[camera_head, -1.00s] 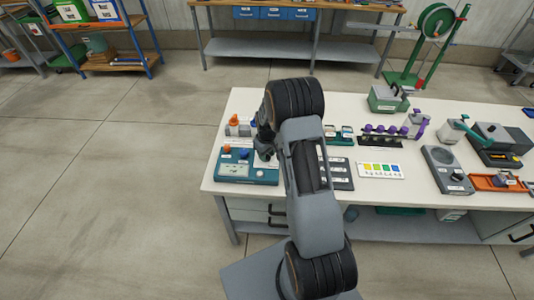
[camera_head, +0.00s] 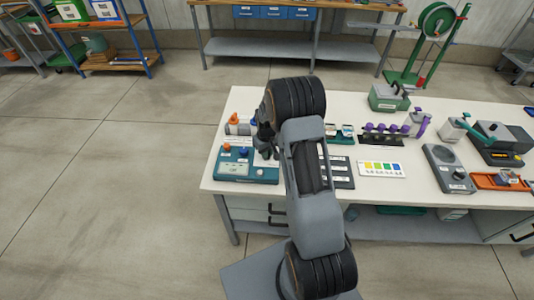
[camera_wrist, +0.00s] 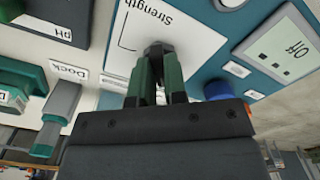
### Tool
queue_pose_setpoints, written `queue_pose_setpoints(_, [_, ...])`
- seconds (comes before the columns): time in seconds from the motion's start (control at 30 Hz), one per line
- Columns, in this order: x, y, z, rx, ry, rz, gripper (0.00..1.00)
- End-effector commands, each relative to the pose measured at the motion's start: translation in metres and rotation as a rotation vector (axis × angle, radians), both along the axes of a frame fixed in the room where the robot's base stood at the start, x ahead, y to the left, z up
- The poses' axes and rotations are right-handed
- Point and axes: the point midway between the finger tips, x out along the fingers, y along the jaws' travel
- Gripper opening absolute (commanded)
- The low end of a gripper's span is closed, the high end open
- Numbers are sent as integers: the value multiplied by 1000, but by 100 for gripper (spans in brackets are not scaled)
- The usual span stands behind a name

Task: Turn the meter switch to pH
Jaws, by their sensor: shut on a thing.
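The meter (camera_head: 235,171) is a teal box with a pale display at the left front of the bench. The wrist view shows its white switch plate (camera_wrist: 190,35), marked "Strength", and its display (camera_wrist: 290,52), which reads "Off". My gripper (camera_wrist: 158,62) is shut on the small dark switch knob (camera_wrist: 158,47) on that plate. The fingers hide most of the knob, so I cannot tell exactly where it points. In the head view my gripper (camera_head: 265,152) is at the meter's right side, partly hidden by my arm.
A blue button (camera_wrist: 217,90) is close beside the fingers. A "Dock" label (camera_wrist: 68,71) and a plate marked "pH" (camera_wrist: 50,28) are to the left in the wrist view. Small bottles (camera_head: 238,126) stand behind the meter. A colour chart (camera_head: 381,169) lies to the right.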

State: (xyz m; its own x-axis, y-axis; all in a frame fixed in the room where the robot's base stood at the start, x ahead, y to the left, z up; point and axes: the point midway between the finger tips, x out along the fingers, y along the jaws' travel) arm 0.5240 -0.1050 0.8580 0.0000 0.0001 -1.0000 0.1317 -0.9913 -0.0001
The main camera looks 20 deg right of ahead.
Motion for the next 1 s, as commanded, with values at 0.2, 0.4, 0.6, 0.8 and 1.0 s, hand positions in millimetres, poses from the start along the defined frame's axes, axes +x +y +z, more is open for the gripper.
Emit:
queue_pose_setpoints(0.2, [0, 0, -3, 0, -1, -192, 0])
queue_pose_setpoints(0.4, [0, 0, -2, 0, -1, -382, 0])
queue_pose_setpoints(0.6, [0, 0, -2, 0, -1, -561, 0])
queue_pose_setpoints(0.8, [0, 0, -1, 0, 0, -710, 0])
queue_pose_setpoints(1.0, [0, 0, -1, 0, 0, -817, 0])
